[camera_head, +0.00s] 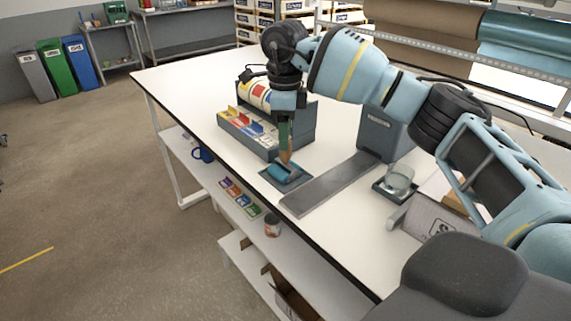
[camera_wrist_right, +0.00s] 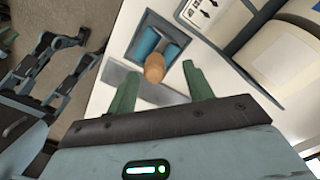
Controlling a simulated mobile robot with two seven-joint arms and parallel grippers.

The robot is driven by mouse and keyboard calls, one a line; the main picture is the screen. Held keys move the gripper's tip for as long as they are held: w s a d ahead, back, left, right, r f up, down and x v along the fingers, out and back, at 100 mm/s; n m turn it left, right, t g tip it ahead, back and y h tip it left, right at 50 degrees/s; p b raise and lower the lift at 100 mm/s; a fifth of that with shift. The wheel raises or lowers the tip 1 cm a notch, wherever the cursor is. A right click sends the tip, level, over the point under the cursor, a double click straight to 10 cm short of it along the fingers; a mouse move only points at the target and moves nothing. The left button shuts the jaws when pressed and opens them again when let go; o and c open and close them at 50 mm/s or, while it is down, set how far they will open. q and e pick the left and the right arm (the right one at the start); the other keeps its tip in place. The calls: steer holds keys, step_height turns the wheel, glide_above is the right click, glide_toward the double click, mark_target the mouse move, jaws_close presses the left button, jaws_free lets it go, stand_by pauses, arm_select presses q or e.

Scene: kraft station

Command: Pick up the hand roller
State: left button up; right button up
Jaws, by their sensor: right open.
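The hand roller (camera_head: 279,172) has a blue roller and a wooden handle. It sits on a small grey tray (camera_head: 296,184) near the table's front edge. In the right wrist view the blue roller (camera_wrist_right: 147,42) lies beyond the fingertips, with the round end of the wooden handle (camera_wrist_right: 155,69) between the fingers' lines. My right gripper (camera_head: 285,148) points down over the roller. Its green fingers (camera_wrist_right: 160,72) are open, one on each side of the handle, and whether they touch it I cannot tell. My left gripper is not in view.
A grey organizer (camera_head: 253,137) with coloured cards stands behind the gripper. A flat grey bar (camera_head: 330,186) runs right of the tray to a grey upright box (camera_head: 379,138). The table's left part (camera_head: 190,84) is clear.

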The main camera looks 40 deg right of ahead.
mark_target(286, 163)
steer(key=shift+s+a+f+p, duration=0.1)
steer(key=shift+s+f+p, duration=0.1)
steer(key=shift+f, duration=1.1)
steer(key=shift+s+a+f+p, duration=0.1)
steer(key=shift+s+f, duration=0.05)
steer(key=shift+f, duration=1.1)
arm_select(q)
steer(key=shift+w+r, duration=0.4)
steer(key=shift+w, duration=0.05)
arm_select(e)
steer(key=shift+c, duration=0.2)
jaws_close()
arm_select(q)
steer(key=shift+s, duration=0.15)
arm_select(e)
steer(key=shift+r, duration=0.2)
steer(key=shift+r, duration=0.2)
step_height(286, 163, up, 3)
steer(key=shift+s+a+f, duration=0.1)
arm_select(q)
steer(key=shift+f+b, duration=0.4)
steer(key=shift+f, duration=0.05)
arm_select(e)
steer(key=s+a+r, duration=0.1)
steer(key=s+a, duration=0.9)
steer(key=s, duration=0.1)
steer(key=shift+s+a+r, duration=0.2)
steer(key=shift+s+a, duration=0.05)
steer(key=shift+a, duration=0.1)
